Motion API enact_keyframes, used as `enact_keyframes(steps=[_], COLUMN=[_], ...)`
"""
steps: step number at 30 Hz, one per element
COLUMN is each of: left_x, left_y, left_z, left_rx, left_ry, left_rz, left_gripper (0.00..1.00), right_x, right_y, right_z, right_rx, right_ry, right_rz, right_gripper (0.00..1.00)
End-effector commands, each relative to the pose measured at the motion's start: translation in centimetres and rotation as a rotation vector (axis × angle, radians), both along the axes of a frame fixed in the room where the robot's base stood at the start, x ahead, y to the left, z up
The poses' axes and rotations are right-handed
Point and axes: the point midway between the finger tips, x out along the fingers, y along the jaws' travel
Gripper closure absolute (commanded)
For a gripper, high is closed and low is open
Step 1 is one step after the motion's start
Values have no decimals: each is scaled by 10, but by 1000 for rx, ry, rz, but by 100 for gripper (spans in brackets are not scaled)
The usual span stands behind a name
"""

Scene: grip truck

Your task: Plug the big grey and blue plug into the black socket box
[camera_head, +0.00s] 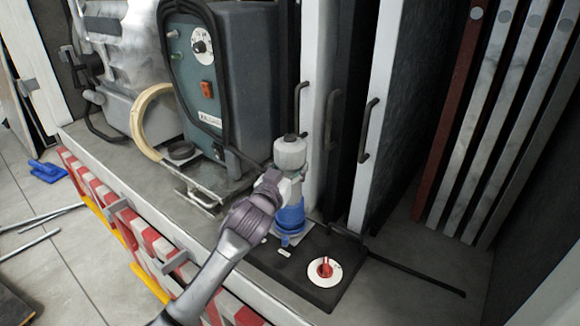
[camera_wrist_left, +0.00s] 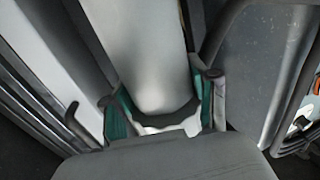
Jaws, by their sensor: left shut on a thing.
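The big plug has a grey body (camera_head: 290,153) and a blue lower end (camera_head: 290,218). It stands nearly upright over the back left part of the black socket box (camera_head: 345,250), blue end down. The blue end meets or nearly meets the box; I cannot tell how deep it sits. My left gripper (camera_head: 284,182) is shut around the plug's middle. In the left wrist view the grey plug body (camera_wrist_left: 150,50) sits between the green-padded fingers of my gripper (camera_wrist_left: 160,115). The wrist hides the socket opening. My right gripper is not in view.
The box has a red rotary knob (camera_head: 324,268) on a white disc. A black cable (camera_head: 410,272) lies to its right. Upright panels with black handles (camera_head: 368,130) stand close behind. A green welding machine (camera_head: 225,75) stands back left on the grey truck bed (camera_head: 130,170).

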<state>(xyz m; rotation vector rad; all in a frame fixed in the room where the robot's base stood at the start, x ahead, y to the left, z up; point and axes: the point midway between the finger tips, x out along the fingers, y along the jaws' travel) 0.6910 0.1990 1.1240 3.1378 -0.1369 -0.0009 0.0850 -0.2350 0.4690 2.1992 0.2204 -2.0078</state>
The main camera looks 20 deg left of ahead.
Motion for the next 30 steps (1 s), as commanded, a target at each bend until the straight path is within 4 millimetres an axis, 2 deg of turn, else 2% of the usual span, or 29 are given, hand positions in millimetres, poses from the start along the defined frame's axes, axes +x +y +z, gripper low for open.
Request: enact_keyframes(steps=[26, 27, 30], left_x=[0, 0, 0], left_y=[0, 0, 0], left_z=[-13, -13, -12], left_rx=[-1, -1, -1], left_ry=[-6, -6, -6], left_rz=[-1, -1, -1], left_gripper=[100, 40, 23], right_x=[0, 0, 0], right_y=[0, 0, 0], right_z=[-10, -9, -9], right_rx=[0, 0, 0], right_ry=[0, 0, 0], right_rz=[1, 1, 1], right_gripper=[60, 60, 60])
